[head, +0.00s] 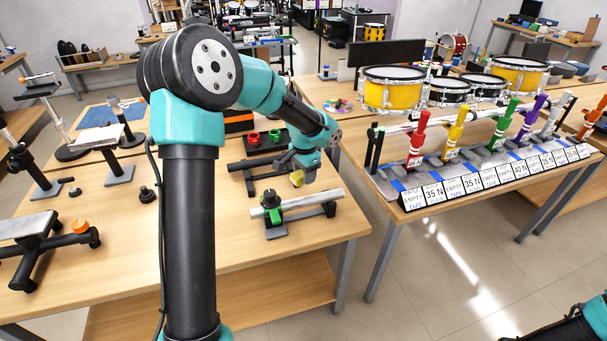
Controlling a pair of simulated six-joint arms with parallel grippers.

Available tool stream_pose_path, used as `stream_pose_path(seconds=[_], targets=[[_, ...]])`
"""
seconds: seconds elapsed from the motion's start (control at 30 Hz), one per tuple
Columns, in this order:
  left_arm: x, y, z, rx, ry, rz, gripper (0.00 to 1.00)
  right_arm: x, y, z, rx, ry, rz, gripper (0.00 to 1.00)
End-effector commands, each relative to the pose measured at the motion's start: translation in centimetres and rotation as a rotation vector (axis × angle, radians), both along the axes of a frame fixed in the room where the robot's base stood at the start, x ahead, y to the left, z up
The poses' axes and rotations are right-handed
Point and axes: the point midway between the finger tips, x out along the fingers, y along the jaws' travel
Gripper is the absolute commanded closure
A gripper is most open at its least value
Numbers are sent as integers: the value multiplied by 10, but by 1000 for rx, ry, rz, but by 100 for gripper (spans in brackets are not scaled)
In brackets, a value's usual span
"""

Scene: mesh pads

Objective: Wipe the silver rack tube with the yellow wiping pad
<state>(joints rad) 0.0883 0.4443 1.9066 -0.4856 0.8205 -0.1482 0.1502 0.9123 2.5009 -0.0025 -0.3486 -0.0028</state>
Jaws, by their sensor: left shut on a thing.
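The silver rack tube (318,198) lies level across a low black stand near the front right of the wooden table. A green-and-black clamp (270,202) stands at its left end. My left gripper (299,171) is shut on the yellow wiping pad (297,179), just above and behind the middle of the tube. The pad is small here and partly hidden by the gripper; I cannot tell whether it touches the tube. My right gripper is out of view; only part of my right arm shows at the bottom right corner.
A black tray with red and green rings (263,138) sits behind the tube. Small stands (118,173) and a blue mat (104,116) are at the left. The front middle tabletop is clear.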

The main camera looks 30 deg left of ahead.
Motion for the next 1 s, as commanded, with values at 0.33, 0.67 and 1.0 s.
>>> stream_pose_path(seconds=[0.33,0.67,1.0], targets=[[5,-1,0,-1,-1,-308,75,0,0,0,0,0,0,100],[5,-1,0,-1,-1,-328,75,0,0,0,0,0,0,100],[5,-2,-15,0,2,-328,75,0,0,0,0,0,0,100]])
